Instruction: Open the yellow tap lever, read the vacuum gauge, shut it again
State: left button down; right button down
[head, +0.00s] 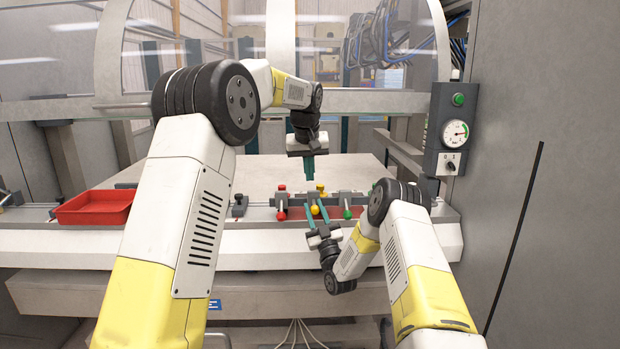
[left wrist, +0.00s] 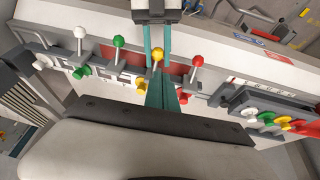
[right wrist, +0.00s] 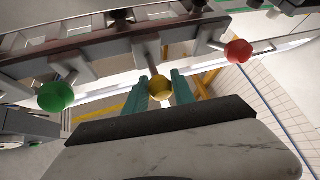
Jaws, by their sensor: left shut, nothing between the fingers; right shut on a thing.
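The yellow tap lever's ball knob (head: 314,210) is in the row of coloured taps on the machine's front. In the right wrist view the yellow knob (right wrist: 160,88) sits between the teal fingers of my right gripper (right wrist: 161,92), which is shut on it. The left wrist view also shows the knob (left wrist: 157,55) between those fingers. My left gripper (head: 309,170) is shut and empty, pointing down just above and behind the tap row. The vacuum gauge (head: 455,134) is on the grey control box at right; its needle points right, but the scale is too small to read.
The red lever (head: 282,213) and green lever (head: 348,214) stand close on either side of the yellow one. A red tray (head: 95,208) lies on the left. The control box (head: 438,150) also carries a green button and a black switch. A wall rises at right.

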aim_at(314, 207)
pick_arm(q)
jog(key=x, duration=1.1)
jog(key=shift+s+d+f, duration=0.2)
jog(key=shift+d+f, duration=0.05)
jog(key=shift+f, duration=0.15)
jog(key=shift+f, duration=0.7)
pick_arm(e)
jog(key=shift+r, duration=0.15)
pick_arm(q)
jog(key=shift+s+d, duration=0.1)
pick_arm(e)
jog(key=c, duration=1.2)
grip_release()
jog(key=shift+y, duration=0.3)
jog(key=shift+o, duration=0.6)
pick_arm(q)
jog(key=shift+r, duration=0.1)
